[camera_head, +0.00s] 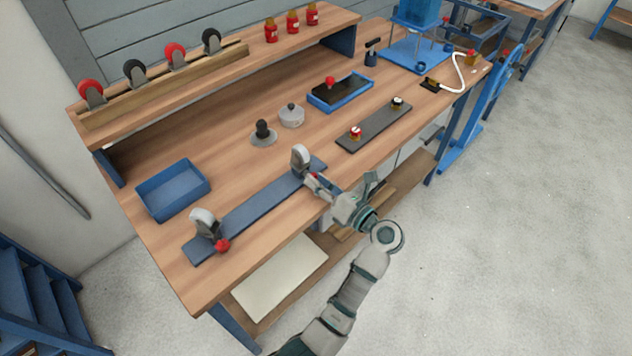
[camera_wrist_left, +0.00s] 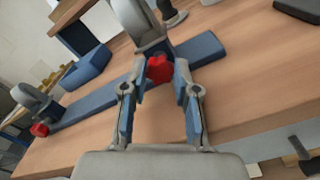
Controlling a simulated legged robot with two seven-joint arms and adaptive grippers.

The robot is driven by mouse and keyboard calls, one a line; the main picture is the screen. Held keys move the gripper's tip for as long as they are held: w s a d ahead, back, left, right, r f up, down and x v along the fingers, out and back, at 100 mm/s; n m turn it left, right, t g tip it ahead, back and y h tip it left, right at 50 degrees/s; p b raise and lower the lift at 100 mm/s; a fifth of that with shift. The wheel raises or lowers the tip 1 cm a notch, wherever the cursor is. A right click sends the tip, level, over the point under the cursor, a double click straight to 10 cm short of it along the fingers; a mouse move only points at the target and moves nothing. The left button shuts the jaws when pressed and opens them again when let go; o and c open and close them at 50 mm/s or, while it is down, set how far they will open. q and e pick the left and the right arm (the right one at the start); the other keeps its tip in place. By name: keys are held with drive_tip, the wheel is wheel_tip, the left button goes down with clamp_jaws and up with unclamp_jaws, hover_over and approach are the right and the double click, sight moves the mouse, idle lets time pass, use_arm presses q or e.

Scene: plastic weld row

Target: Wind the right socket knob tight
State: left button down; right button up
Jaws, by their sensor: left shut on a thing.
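A long blue bar (camera_head: 258,207) lies along the bench's front edge with a grey socket at each end. The right socket (camera_head: 300,158) has a red knob on its front, and this knob (camera_wrist_left: 160,69) sits between my left fingertips in the left wrist view. My left gripper (camera_head: 318,181) is shut on it, reaching in from the front edge. The left socket (camera_head: 205,222) has its own red knob (camera_head: 222,246), clear of the gripper; it also shows in the left wrist view (camera_wrist_left: 39,130). My right gripper is in neither view.
A blue tray (camera_head: 173,190) stands at the left. Behind the bar are a black-knobbed piece (camera_head: 263,133) and a round grey lidded piece (camera_head: 291,116). A dark plate (camera_head: 374,130) lies to the right. A raised shelf (camera_head: 215,75) runs along the back.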

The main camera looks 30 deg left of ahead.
use_arm(q)
drive_tip(key=shift+w+d, duration=0.1)
drive_tip(key=c, duration=0.9)
unclamp_jaws()
drive_tip(key=shift+d+f, duration=0.1)
drive_tip(key=shift+o, duration=0.2)
drive_tip(key=v, duration=1.2)
